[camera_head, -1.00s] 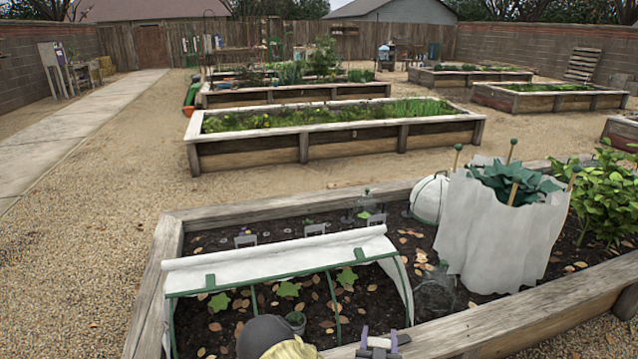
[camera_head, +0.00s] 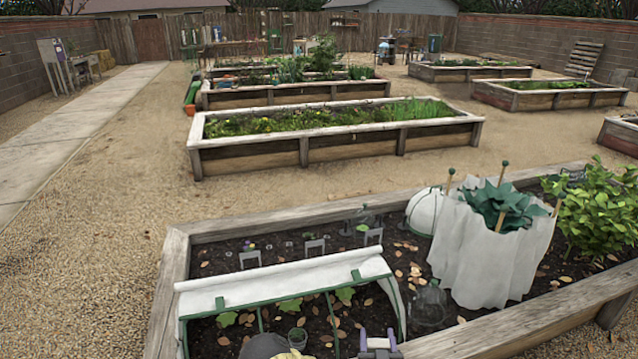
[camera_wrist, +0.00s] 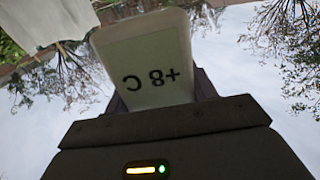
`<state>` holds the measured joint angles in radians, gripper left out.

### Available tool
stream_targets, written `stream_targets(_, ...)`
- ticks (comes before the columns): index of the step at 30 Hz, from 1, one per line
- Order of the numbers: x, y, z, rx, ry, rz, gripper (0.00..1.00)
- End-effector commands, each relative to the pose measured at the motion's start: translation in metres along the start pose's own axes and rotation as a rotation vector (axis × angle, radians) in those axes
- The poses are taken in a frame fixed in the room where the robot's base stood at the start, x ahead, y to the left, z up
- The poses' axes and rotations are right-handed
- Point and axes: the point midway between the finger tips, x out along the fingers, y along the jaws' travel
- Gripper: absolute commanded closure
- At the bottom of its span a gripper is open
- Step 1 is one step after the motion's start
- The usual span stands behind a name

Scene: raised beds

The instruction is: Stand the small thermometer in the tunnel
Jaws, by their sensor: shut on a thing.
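The small thermometer (camera_wrist: 148,62) is a pale, rounded plate reading "+8 C", upside down in the wrist view. My gripper (camera_wrist: 160,85) is shut on it; the fingers are mostly hidden behind it.
The wooden raised bed (camera_head: 172,262) surrounds the tunnel. A clear cloche (camera_head: 429,305) and a white-wrapped plant with stakes (camera_head: 486,250) stand to its right. Small label holders (camera_head: 314,245) stand behind it. A white dome (camera_head: 424,211) is farther back. Gravel lies open to the left.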

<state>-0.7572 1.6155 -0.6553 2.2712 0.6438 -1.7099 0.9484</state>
Motion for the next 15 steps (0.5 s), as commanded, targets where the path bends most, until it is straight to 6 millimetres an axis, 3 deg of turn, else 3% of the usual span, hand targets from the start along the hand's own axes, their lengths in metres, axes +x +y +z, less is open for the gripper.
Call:
stream_targets(1,-0.001,0.0,-0.017,-0.001,-0.002,-0.009,0.68)
stream_targets(6,-0.003,0.0,-0.034,0.001,-0.008,-0.033,0.68)
stream_targets(15,-0.004,0.0,-0.037,0.003,-0.01,-0.045,0.68)
